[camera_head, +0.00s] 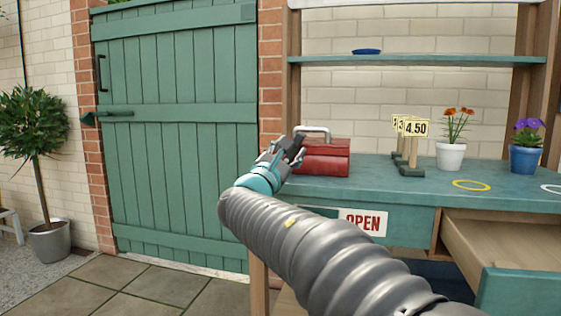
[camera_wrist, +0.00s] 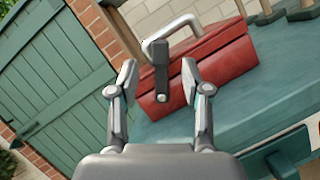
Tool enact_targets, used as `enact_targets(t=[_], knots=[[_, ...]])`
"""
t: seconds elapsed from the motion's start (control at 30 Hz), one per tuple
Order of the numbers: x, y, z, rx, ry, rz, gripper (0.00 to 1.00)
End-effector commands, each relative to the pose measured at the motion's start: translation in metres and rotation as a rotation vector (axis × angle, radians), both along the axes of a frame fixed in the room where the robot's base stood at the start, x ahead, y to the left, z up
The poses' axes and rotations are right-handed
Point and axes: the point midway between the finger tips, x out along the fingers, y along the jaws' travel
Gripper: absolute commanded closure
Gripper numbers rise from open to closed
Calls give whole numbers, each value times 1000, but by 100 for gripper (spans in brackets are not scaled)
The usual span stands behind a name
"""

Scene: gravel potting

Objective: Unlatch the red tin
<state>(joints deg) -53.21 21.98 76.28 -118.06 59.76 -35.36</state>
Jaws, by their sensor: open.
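The red tin (camera_head: 324,160) stands on the left part of the teal counter, with a light metal handle (camera_head: 313,130) raised over its lid. In the wrist view the red tin (camera_wrist: 225,62) lies just past my fingers, and a dark latch strap (camera_wrist: 161,68) with a round stud at its lower end shows on its front. My gripper (camera_wrist: 160,82) is open, with one finger on each side of the latch and a gap to both. In the head view my gripper (camera_head: 293,147) is at the tin's left end and hides part of it. Whether the fingers touch the tin is unclear.
The teal counter (camera_head: 385,189) also bears price signs (camera_head: 410,128), a white flowerpot (camera_head: 450,157), a blue flowerpot (camera_head: 525,159) and a yellow ring (camera_head: 471,185). An open drawer (camera_head: 500,250) juts out at the lower right. A green gate (camera_head: 180,130) stands left.

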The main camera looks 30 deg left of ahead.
Motion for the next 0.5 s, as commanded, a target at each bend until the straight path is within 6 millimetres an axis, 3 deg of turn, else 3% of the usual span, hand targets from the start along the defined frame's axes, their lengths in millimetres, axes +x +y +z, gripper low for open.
enact_targets(t=[0.2, 0.5], knots=[[-36, 1, -12, -1, -1, 0, 52], [-53, 0, -19, -1, -1, -1, 52]])
